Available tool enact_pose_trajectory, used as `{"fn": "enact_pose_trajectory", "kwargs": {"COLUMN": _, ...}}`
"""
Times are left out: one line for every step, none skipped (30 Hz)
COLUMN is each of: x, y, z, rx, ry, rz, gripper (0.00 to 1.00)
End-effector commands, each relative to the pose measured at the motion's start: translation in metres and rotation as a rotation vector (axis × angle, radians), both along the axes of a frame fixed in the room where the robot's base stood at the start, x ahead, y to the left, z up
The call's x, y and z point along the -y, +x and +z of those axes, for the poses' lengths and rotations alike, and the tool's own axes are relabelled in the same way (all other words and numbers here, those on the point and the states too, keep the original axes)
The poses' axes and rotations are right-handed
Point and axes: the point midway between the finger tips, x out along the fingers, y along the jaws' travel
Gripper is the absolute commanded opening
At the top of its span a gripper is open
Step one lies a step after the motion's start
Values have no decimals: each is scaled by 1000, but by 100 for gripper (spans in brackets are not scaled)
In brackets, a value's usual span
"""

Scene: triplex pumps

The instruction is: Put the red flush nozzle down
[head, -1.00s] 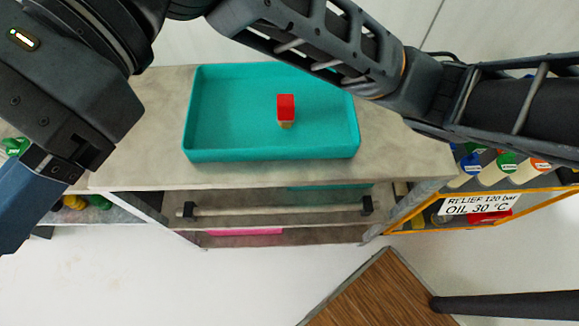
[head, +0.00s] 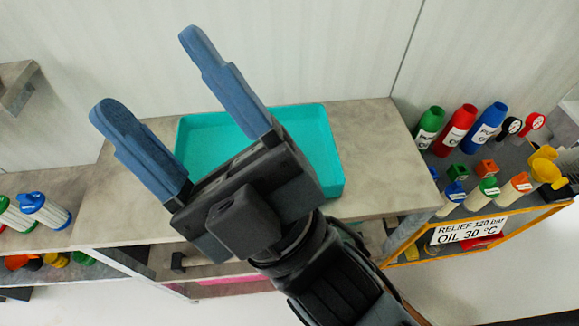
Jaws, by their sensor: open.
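My gripper (head: 150,70) is open, with its two blue fingers spread wide and nothing between them. It points up and left, over the grey worktop.
A shelf on the right holds green, red (head: 460,130) and blue bottles, small coloured blocks (head: 486,167) and white cylinders, above a sign (head: 469,230). The worktop (head: 372,150) right of the tray is clear.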

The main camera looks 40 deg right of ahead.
Motion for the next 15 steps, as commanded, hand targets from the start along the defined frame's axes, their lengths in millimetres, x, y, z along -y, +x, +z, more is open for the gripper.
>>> {"fn": "enact_pose_trajectory", "kwargs": {"x": 9, "y": -7, "z": -22, "rx": -100, "ry": 55, "rz": 16, "gripper": 66}}
{"fn": "enact_pose_trajectory", "kwargs": {"x": 14, "y": -11, "z": -33, "rx": -151, "ry": 86, "rz": 25, "gripper": 66}}
{"fn": "enact_pose_trajectory", "kwargs": {"x": 22, "y": -18, "z": -49, "rx": -223, "ry": 128, "rz": 33, "gripper": 66}}
{"fn": "enact_pose_trajectory", "kwargs": {"x": 27, "y": -23, "z": -61, "rx": -275, "ry": 158, "rz": 42, "gripper": 66}}
{"fn": "enact_pose_trajectory", "kwargs": {"x": 33, "y": -29, "z": -73, "rx": -328, "ry": 190, "rz": 48, "gripper": 66}}
{"fn": "enact_pose_trajectory", "kwargs": {"x": 40, "y": -38, "z": -89, "rx": -398, "ry": 229, "rz": 55, "gripper": 66}}
{"fn": "enact_pose_trajectory", "kwargs": {"x": 45, "y": -45, "z": -100, "rx": -449, "ry": 258, "rz": 59, "gripper": 66}}
{"fn": "enact_pose_trajectory", "kwargs": {"x": 51, "y": -53, "z": -111, "rx": -500, "ry": 286, "rz": 63, "gripper": 66}}
{"fn": "enact_pose_trajectory", "kwargs": {"x": 58, "y": -64, "z": -126, "rx": -568, "ry": 323, "rz": 66, "gripper": 66}}
{"fn": "enact_pose_trajectory", "kwargs": {"x": 64, "y": -73, "z": -137, "rx": -620, "ry": 351, "rz": 69, "gripper": 66}}
{"fn": "enact_pose_trajectory", "kwargs": {"x": 70, "y": -83, "z": -147, "rx": -669, "ry": 377, "rz": 70, "gripper": 66}}
{"fn": "enact_pose_trajectory", "kwargs": {"x": 77, "y": -96, "z": -160, "rx": -736, "ry": 411, "rz": 68, "gripper": 66}}
{"fn": "enact_pose_trajectory", "kwargs": {"x": 83, "y": -106, "z": -169, "rx": -783, "ry": 435, "rz": 68, "gripper": 66}}
{"fn": "enact_pose_trajectory", "kwargs": {"x": 89, "y": -116, "z": -177, "rx": -829, "ry": 458, "rz": 64, "gripper": 66}}
{"fn": "enact_pose_trajectory", "kwargs": {"x": 97, "y": -130, "z": -188, "rx": -887, "ry": 486, "rz": 61, "gripper": 66}}
